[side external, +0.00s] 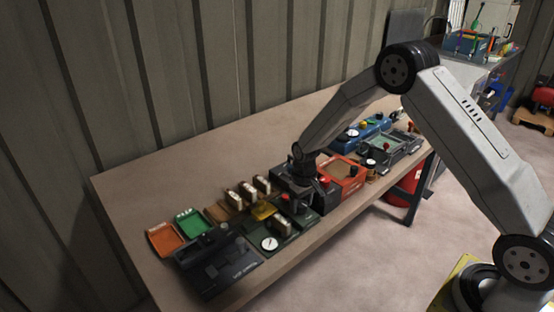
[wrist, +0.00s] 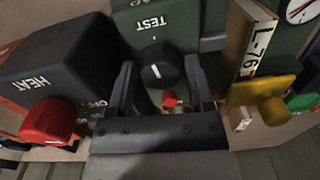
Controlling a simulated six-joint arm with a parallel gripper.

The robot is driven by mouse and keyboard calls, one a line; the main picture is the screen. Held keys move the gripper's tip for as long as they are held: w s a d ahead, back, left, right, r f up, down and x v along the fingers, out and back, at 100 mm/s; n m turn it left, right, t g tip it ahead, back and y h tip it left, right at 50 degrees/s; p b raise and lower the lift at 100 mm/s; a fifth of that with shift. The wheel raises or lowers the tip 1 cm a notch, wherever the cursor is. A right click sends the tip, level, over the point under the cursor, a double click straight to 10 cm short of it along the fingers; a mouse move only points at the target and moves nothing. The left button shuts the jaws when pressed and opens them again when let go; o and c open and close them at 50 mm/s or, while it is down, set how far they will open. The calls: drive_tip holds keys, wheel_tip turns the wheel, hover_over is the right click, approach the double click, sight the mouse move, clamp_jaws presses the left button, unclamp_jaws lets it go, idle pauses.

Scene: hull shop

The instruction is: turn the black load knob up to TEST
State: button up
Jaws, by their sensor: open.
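In the wrist view a black knob (wrist: 157,73) with a short white mark sits on a dark green panel (wrist: 180,20). The word TEST (wrist: 150,22) is printed upside down above it in the picture. My gripper (wrist: 158,66) is open, with one finger on the left and one on the right of the knob. I cannot tell whether either finger touches it. In the side external view my gripper (side external: 303,180) is low over the bench among the boxes, and the knob cannot be made out there.
A black HEAT box (wrist: 60,60) with a red knob (wrist: 48,121) stands close at left. A yellow handle (wrist: 262,97) and a block marked L-76 (wrist: 252,40) are close at right. A small red part (wrist: 170,99) shows between the fingers. The bench (side external: 150,190) is bare at back left.

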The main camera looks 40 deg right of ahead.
sight(302, 203)
clamp_jaws()
drive_tip(key=shift+m, duration=0.6)
unclamp_jaws()
drive_tip(key=shift+d+r, duration=0.15)
drive_tip(key=shift+r, duration=3.75)
